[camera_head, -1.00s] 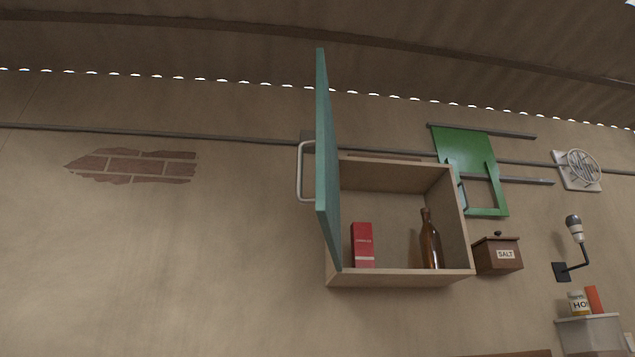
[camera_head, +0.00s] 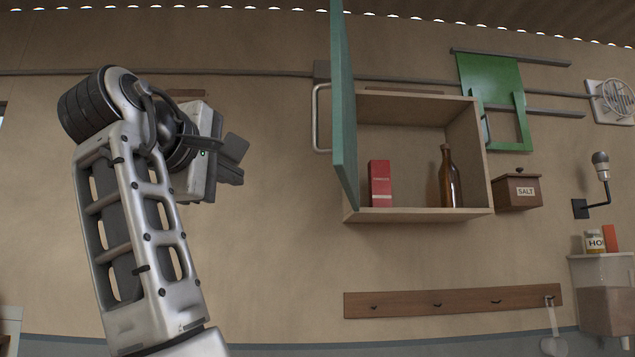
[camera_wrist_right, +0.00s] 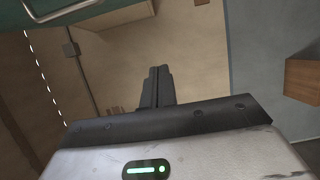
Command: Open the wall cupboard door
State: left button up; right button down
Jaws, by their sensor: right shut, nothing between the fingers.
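The wall cupboard (camera_head: 420,215) hangs on the wall. Its teal door (camera_head: 343,110) stands swung wide open, edge toward me, and the inside shows. The door's pale bar handle (camera_head: 316,118) is on the door's left face. My right gripper (camera_head: 238,162) is left of the handle, apart from it, with its fingers together and empty. In the right wrist view the shut fingers (camera_wrist_right: 157,86) point up the picture, and a teal panel with a metal bar (camera_wrist_right: 62,12) shows at the top left. My left gripper is not in view.
A red box (camera_head: 380,184) and a brown bottle (camera_head: 448,180) stand in the cupboard. A salt box (camera_head: 518,191) hangs to its right. A wooden hook rail (camera_head: 450,302) is below. Bare wall lies between my right gripper and the door.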

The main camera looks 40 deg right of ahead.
jog(key=s+r+m+g+h, duration=0.1)
jog(key=s+r, duration=0.6)
jog(key=s, duration=0.1)
jog(key=p, duration=0.3)
send_near(317, 131)
jog(key=w+d+f, duration=0.2)
jog(key=w+d, duration=0.2)
jog(key=w, duration=0.1)
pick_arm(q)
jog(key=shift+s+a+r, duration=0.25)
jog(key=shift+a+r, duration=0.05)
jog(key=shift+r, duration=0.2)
pick_arm(e)
jog(key=shift+s+d+r+g, duration=0.1)
jog(key=shift+s+d+g, duration=0.05)
jog(key=shift+s+d, duration=0.55)
jog(key=shift+s+d+g, duration=0.15)
jog(key=shift+s+d, duration=0.2)
jog(key=shift+s, duration=0.55)
